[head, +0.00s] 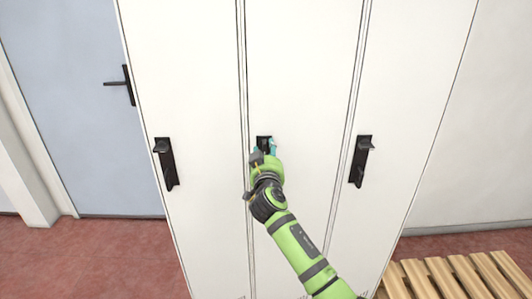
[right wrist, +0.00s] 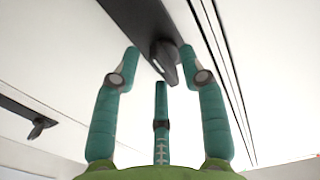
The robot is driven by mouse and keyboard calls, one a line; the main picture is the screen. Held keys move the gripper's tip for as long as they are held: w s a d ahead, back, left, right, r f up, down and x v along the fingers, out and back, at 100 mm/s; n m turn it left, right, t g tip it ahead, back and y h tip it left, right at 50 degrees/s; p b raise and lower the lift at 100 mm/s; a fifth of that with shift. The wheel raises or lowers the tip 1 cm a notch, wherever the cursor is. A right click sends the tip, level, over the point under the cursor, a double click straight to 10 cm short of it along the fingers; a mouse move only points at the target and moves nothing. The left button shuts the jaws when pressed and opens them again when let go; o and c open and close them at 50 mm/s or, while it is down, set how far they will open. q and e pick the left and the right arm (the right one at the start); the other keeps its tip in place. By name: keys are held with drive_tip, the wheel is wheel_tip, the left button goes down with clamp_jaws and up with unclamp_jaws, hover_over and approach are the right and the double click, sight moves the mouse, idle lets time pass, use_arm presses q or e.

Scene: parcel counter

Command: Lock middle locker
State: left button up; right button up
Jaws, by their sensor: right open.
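The middle locker (head: 300,80) is a tall white door between two others, and it looks closed. Its black latch (head: 264,140) is mostly hidden behind my right gripper (head: 264,149) in the head view. In the right wrist view, the latch's dark turning knob (right wrist: 165,62) sits on a long black plate. My right gripper's teal fingers (right wrist: 159,58) are open on both sides of the knob, with a third finger below it. I cannot tell whether any finger touches the knob. My left gripper is in neither view.
The left locker's black latch (head: 166,164) and the right locker's latch (head: 360,162) stand to either side. A blue-grey door (head: 75,60) with a black handle is at the left. A slatted wooden bench (head: 460,276) fills the lower right corner.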

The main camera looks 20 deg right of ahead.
clamp_jaws()
drive_tip(key=n+p, duration=0.1)
drive_tip(key=n, duration=0.5)
drive_tip(key=n+p, duration=0.2)
drive_tip(key=n, duration=0.4)
drive_tip(key=n+p, duration=0.2)
drive_tip(key=n, duration=0.3)
drive_tip(key=shift+a+r+n, duration=0.1)
drive_tip(key=shift+r+n, duration=0.2)
drive_tip(key=shift+n, duration=0.1)
idle(0.3)
unclamp_jaws()
